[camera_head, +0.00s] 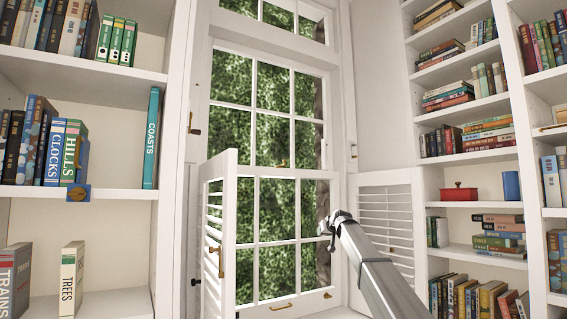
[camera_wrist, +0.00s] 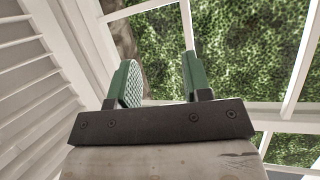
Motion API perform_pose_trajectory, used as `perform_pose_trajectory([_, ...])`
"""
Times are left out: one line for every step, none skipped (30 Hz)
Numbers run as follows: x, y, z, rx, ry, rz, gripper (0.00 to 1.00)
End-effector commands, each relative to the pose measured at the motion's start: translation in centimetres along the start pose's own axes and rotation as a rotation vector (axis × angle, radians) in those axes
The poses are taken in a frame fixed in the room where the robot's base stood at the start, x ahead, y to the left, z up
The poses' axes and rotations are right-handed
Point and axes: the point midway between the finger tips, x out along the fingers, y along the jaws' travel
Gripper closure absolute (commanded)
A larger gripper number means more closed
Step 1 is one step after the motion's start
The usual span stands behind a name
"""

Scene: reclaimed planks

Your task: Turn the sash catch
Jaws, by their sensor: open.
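The window (camera_head: 243,172) has white sashes, with foliage behind the panes. A small brass fitting (camera_head: 284,163), which looks like the sash catch, sits on the rail where the upper and lower sashes meet. It is too small to tell which way its lever points. My gripper (camera_head: 328,228) is in front of the right side of the lower sash, below and to the right of this fitting, and apart from it. In the wrist view my gripper (camera_wrist: 161,80) is open, its two green fingers apart with nothing between them. The catch does not show in the wrist view.
A louvred shutter (camera_head: 220,235) stands swung out at the window's left, and another shutter (camera_head: 388,225) is at the right, behind my arm. A brass pull (camera_head: 282,306) is on the bottom rail. Bookshelves (camera_head: 115,192) flank both sides.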

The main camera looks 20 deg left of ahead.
Motion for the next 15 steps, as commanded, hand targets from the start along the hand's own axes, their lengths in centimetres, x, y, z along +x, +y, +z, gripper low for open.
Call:
perform_pose_trajectory([0.3,-1.1,-3.5,-0.011,0.033,-0.011,0.55])
perform_pose_trajectory([0.2,-1.9,-5.2,-0.017,0.053,-0.018,0.55])
perform_pose_trajectory([0.1,-2.9,-7.4,-0.023,0.077,-0.028,0.55])
perform_pose_trajectory([-0.2,-3.6,-9.1,-0.027,0.097,-0.035,0.55])
perform_pose_trajectory([-0.3,-4.3,-10.8,-0.031,0.116,-0.041,0.55])
perform_pose_trajectory([-0.6,-5.3,-13.0,-0.038,0.142,-0.049,0.55])
perform_pose_trajectory([-0.9,-6.2,-14.7,-0.044,0.161,-0.056,0.55])
perform_pose_trajectory([-1.2,-6.9,-16.4,-0.048,0.179,-0.063,0.55])
perform_pose_trajectory([-1.7,-7.9,-18.6,-0.052,0.206,-0.072,0.55])
perform_pose_trajectory([-2.0,-8.7,-20.3,-0.056,0.225,-0.078,0.55])
perform_pose_trajectory([-2.4,-9.5,-21.9,-0.06,0.242,-0.085,0.55])
perform_pose_trajectory([-3.0,-10.5,-24.0,-0.065,0.267,-0.093,0.55])
perform_pose_trajectory([-3.4,-11.2,-25.4,-0.069,0.284,-0.098,0.55])
perform_pose_trajectory([-3.8,-11.8,-26.7,-0.071,0.299,-0.104,0.55])
perform_pose_trajectory([-4.4,-12.7,-28.4,-0.074,0.319,-0.11,0.55])
